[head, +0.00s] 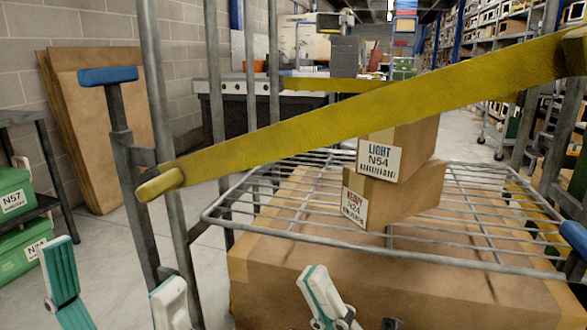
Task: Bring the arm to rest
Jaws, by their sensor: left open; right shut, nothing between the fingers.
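My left gripper (116,266) is at the lower left of the head view, its two teal and white fingers well apart. Nothing shows between them. My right gripper (316,278) is at the bottom middle, its fingers together and empty, in front of the large carton below the wire shelf. Both hands show only in part; most of both arms is out of view.
A wire shelf (290,222) holds a HEAVY N24 carton (405,203) with a LIGHT N54 carton (415,140) on top. A yellow strap (330,119) crosses before them. A large carton (400,285) sits below. Green crates (28,262) stand left; some floor shows between.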

